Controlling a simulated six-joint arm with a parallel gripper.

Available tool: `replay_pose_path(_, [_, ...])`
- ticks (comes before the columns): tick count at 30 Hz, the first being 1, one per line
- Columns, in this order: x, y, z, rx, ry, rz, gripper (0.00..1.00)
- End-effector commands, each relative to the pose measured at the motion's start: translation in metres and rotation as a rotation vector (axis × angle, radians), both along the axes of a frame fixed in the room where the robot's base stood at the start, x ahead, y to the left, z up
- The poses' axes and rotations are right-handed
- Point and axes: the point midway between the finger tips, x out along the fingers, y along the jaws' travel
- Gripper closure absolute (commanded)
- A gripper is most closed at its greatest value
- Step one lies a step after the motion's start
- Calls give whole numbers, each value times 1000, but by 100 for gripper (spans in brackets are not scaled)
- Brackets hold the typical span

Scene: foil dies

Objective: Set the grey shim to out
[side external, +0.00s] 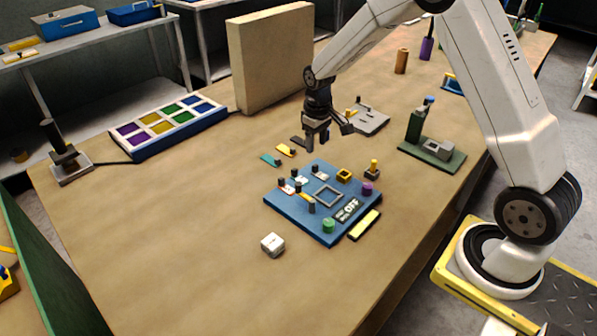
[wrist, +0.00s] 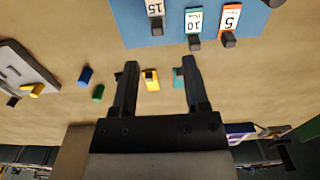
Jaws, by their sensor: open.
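The grey shim (wrist: 155,9) is a pale grey strip marked 15 with a dark knob, on the edge of the blue die board. It is the leftmost of three strips in the wrist view, and shows in the side view (side external: 320,171) as the strip farthest from the white cube. Beside it are a teal strip marked 10 (wrist: 194,20) and an orange strip marked 5 (wrist: 230,18). My gripper (side external: 326,134) is open and empty, above the table behind the board. Its fingers (wrist: 159,62) are apart from the shim.
A grey plate (side external: 371,119) and green stand (side external: 430,150) are to the right. The front left table is mostly clear.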

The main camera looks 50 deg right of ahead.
Motion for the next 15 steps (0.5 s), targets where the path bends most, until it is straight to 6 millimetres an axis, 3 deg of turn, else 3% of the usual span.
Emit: replay_pose_path(15, [4, -4, -12, 2, 8, 0, 41])
